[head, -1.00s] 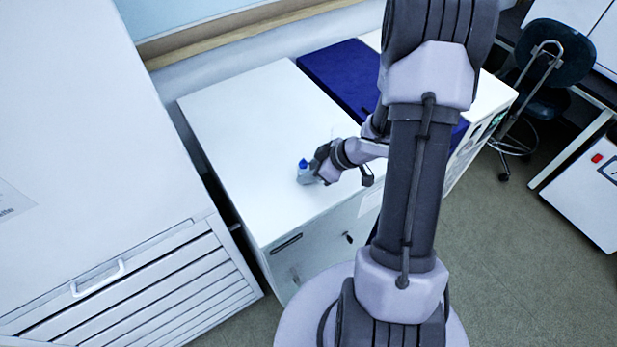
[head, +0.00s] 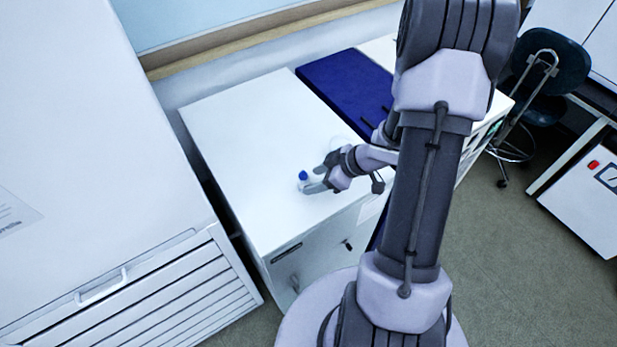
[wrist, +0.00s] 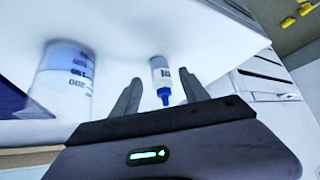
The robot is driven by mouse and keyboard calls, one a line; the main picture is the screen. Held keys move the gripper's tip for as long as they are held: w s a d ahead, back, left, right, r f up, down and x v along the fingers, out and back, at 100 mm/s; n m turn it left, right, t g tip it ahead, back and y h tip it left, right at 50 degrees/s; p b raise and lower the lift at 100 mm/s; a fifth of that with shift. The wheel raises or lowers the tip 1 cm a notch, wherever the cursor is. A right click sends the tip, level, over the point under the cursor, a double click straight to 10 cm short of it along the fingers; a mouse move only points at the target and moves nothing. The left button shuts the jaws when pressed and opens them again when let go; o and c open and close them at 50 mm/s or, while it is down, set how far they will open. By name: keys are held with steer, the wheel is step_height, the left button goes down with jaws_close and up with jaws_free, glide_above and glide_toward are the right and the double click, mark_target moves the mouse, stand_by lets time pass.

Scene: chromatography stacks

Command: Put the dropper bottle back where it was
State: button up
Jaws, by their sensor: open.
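The dropper bottle (head: 304,184), small and white with a blue cap, stands upright on the white cabinet top (head: 245,140). In the wrist view the dropper bottle (wrist: 160,76) shows between the two fingers, with a dark label. My gripper (head: 316,179) is open just right of the bottle in the head view. In the wrist view my gripper (wrist: 162,80) has its fingers well apart, with a gap on each side of the bottle. Part of the bottle's body is hidden by a finger in the head view.
A clear beaker (wrist: 65,82) with dark markings stands close beside my gripper in the wrist view. A tall white unit (head: 90,130) stands left. The cabinet top left of the bottle is clear.

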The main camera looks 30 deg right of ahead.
steer(key=p+v, duration=0.4)
steer(key=v, duration=0.4)
steer(key=w+d+r+m+t+h, duration=0.1)
steer(key=w+d+r+m+h, duration=0.1)
steer(key=w+r+h, duration=0.3)
steer(key=w+d+r+m+t+h, duration=0.1)
steer(key=w+d+r, duration=0.15)
steer(key=r, duration=0.55)
step_height(320, 180, up, 7)
steer(key=s+a+m+h, duration=0.2)
steer(key=m+h, duration=0.1)
steer(key=s+a+r+m+g+y, duration=0.1)
steer(key=s+a+r+m+y, duration=0.2)
steer(key=s+a, duration=0.7)
steer(key=s+a+r+m+g+y, duration=0.1)
steer(key=s+a+r+m+y, duration=0.15)
steer(key=s+a, duration=0.75)
steer(key=w+a+f+b, duration=0.3)
steer(key=a+f+b, duration=0.1)
steer(key=f+b, duration=0.7)
steer(key=shift+w+f+y+b, duration=0.2)
steer(key=shift+f+y+b, duration=0.1)
steer(key=shift+y, duration=0.15)
